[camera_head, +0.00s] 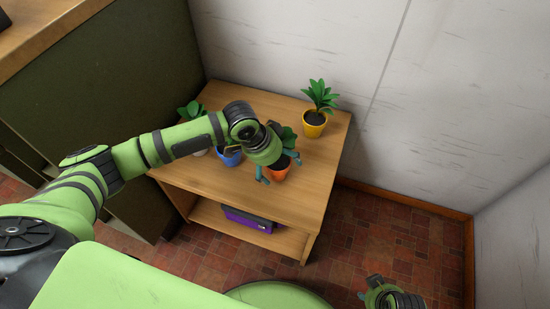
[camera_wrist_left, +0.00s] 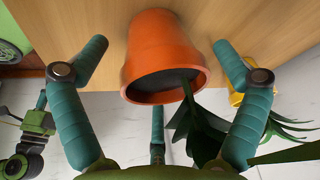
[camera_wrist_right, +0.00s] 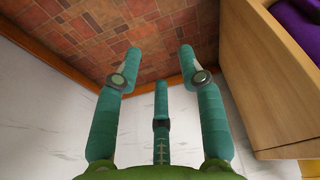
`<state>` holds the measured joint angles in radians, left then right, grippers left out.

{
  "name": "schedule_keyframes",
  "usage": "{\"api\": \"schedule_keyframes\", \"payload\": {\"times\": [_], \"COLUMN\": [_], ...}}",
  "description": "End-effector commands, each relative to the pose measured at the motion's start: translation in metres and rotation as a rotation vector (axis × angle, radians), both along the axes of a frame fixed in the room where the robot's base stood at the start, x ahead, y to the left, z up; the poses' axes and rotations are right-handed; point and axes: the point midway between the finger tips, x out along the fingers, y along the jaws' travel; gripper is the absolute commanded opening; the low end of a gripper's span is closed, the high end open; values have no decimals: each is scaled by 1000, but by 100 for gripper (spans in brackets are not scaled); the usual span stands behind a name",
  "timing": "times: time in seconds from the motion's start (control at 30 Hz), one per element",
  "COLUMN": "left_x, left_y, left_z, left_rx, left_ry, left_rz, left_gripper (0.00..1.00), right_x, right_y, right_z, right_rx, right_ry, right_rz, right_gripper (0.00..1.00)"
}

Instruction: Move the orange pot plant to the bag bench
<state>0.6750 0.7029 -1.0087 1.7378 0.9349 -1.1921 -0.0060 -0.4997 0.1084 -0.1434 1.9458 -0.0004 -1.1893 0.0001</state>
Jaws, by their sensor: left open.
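The orange pot (camera_head: 277,174) with a leafy plant stands on the wooden table near its front right edge. In the left wrist view the orange pot (camera_wrist_left: 163,50) sits between the spread fingers, with visible gaps on both sides. My left gripper (camera_head: 279,170) is open around the pot and hides part of its plant in the head view. My right gripper (camera_head: 378,295) is low over the floor at the lower right. The right wrist view shows its fingers (camera_wrist_right: 158,55) apart and empty. I cannot tell which surface is the bag bench.
A yellow pot plant (camera_head: 314,122) stands behind on the table (camera_head: 315,200). A blue pot (camera_head: 229,157) and another leafy plant (camera_head: 191,110) are to the left, partly behind my arm. A purple and black item (camera_head: 248,219) lies on the lower shelf. Tiled floor lies right.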

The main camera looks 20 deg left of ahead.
Motion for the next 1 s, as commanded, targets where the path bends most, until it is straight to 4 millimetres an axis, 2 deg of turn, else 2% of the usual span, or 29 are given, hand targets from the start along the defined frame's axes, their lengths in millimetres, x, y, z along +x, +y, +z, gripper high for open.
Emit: {"api": "schedule_keyframes", "payload": {"times": [0.1,0.4,0.6,0.8,1.0], "left_x": [-1,-15,-24,-28,-29], "left_y": [3,20,30,34,35], "left_z": [11,66,98,112,112], "left_rx": [0,0,1,0,0], "left_ry": [-3,-3,-2,-1,-1], "left_rz": [0,0,2,0,1], "left_gripper": [97,97,97,97,97], "right_x": [1,-18,-27,-29,-29], "right_y": [0,-2,-3,-4,-4], "right_z": [0,-43,-62,-70,-71], "right_rx": [1,-3,-5,-4,-4], "right_ry": [-3,37,40,34,32], "right_rz": [0,5,9,11,11], "right_gripper": [40,40,40,40,40]}}
